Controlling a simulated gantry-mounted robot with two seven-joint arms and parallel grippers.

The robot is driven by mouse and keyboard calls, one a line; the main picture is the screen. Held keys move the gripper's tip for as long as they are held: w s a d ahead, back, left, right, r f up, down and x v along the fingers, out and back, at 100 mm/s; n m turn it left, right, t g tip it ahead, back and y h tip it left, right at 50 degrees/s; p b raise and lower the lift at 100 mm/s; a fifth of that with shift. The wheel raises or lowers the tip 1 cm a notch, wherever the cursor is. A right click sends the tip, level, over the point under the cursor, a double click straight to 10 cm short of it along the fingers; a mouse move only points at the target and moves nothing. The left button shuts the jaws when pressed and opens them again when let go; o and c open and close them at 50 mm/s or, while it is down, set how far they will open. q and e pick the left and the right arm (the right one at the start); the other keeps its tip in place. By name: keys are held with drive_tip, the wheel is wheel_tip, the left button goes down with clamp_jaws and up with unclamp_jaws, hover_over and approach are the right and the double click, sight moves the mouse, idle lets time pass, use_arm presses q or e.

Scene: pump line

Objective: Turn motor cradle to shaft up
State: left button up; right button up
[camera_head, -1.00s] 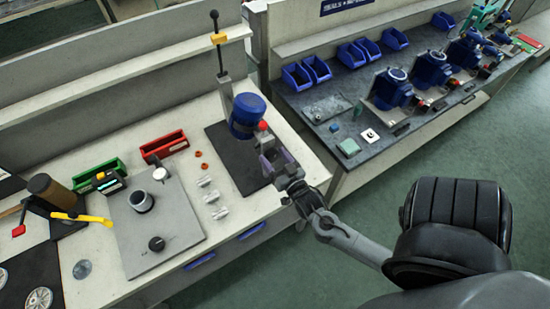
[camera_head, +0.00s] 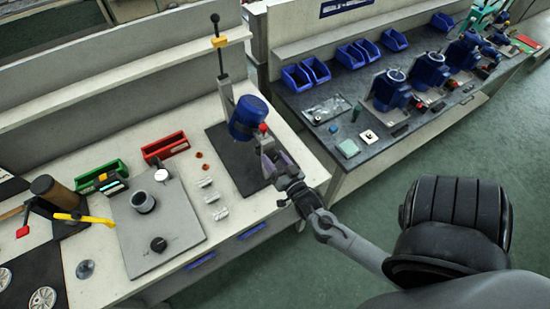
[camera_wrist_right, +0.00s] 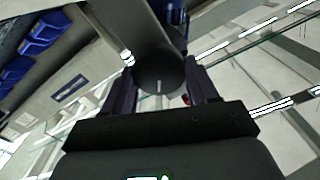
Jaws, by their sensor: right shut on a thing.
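The motor cradle carries a blue motor (camera_head: 247,117) on a dark mat (camera_head: 236,163) on the left bench. The motor is tilted, and a red knob (camera_head: 263,128) shows at its right side. My right gripper (camera_head: 268,163) is at the front of the cradle, just below the red knob. In the right wrist view its two fingers (camera_wrist_right: 163,92) stand either side of a dark round part (camera_wrist_right: 160,72) of the cradle, with blue behind. The exact contact is partly hidden. My left gripper is not in view.
Small silver parts (camera_head: 213,199) and a grey plate (camera_head: 158,225) lie left of the mat. A red bin (camera_head: 166,148) is behind them. A second bench (camera_head: 345,100) with blue motors stands right.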

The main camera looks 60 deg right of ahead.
drive_tip(key=shift+r+m+p, duration=0.1)
drive_tip(key=shift+m+p, duration=0.5)
drive_tip(key=shift+m, duration=0.6)
drive_tip(key=shift+m+p, duration=0.5)
drive_tip(key=shift+m, duration=0.6)
drive_tip(key=shift+f, duration=0.2)
drive_tip(key=o, duration=1.5)
